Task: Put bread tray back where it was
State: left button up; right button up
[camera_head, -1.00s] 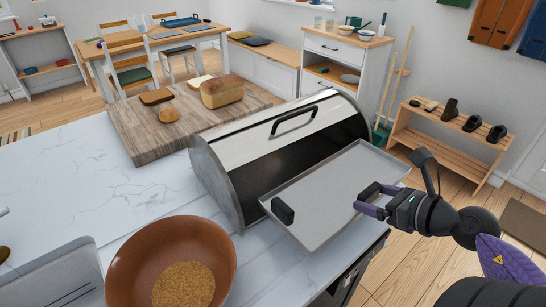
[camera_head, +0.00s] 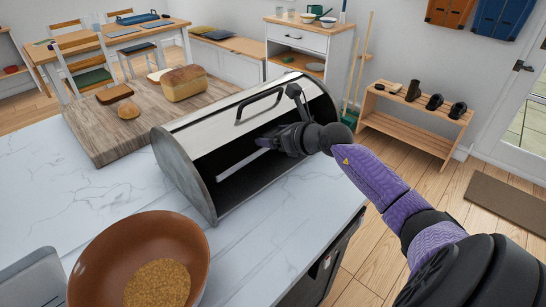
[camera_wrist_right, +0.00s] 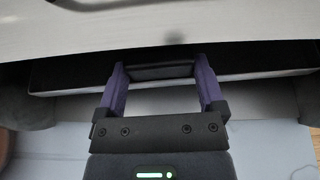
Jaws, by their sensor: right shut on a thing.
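The bread box (camera_head: 185,180) stands on the marble counter with its steel lid raised and its front open. The grey bread tray (camera_head: 240,164) is inside the box; in the head view only a thin light strip of its front edge shows. My right gripper (camera_head: 264,142) reaches into the opening. In the right wrist view, its purple fingers (camera_wrist_right: 160,70) are shut on the tray's dark handle (camera_wrist_right: 160,72), just under the lid's pale edge. The rest of the tray is hidden by the box and my arm. My left gripper is not in view.
A brown bowl (camera_head: 115,240) with grain stands on the counter at the front left. A wooden board (camera_head: 100,135) with a loaf (camera_head: 184,83) and other bread lies behind the box. Marble left of the box is clear.

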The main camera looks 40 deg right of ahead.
aim_at(274, 166)
notch_tip(274, 166, down, 5)
jog(key=shift+f+b, duration=0.15)
jog(key=shift+b, duration=0.95)
jog(key=shift+w+f, duration=0.1)
jog(key=shift+f, duration=0.25)
jog(key=shift+r, duration=0.15)
